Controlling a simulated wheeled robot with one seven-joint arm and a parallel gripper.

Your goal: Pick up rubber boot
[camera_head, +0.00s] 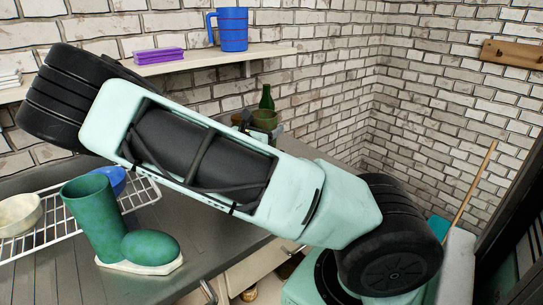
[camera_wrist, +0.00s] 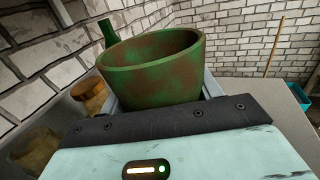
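The rubber boot (camera_head: 97,222) is green with a pale sole. In the head view it stands upright on the grey counter at the lower left, its shaft open at the top and its rounded toe pointing right. My arm crosses above and behind it, apart from it. My gripper's dark mount strip and pale housing show in the wrist view, but the fingertips are not clear there. A green-brown pot (camera_wrist: 155,68) is close in front of the gripper, its base hidden by the strip. The boot is not visible in the wrist view.
A white wire rack (camera_head: 40,233) with a cream bowl (camera_head: 19,213) and a blue bowl (camera_head: 113,179) lies behind the boot. A green bottle (camera_head: 266,98) stands at the back. A shelf (camera_head: 190,64) holds a blue mug (camera_head: 232,30) and a purple box (camera_head: 158,56). Bare counter lies right of the boot.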

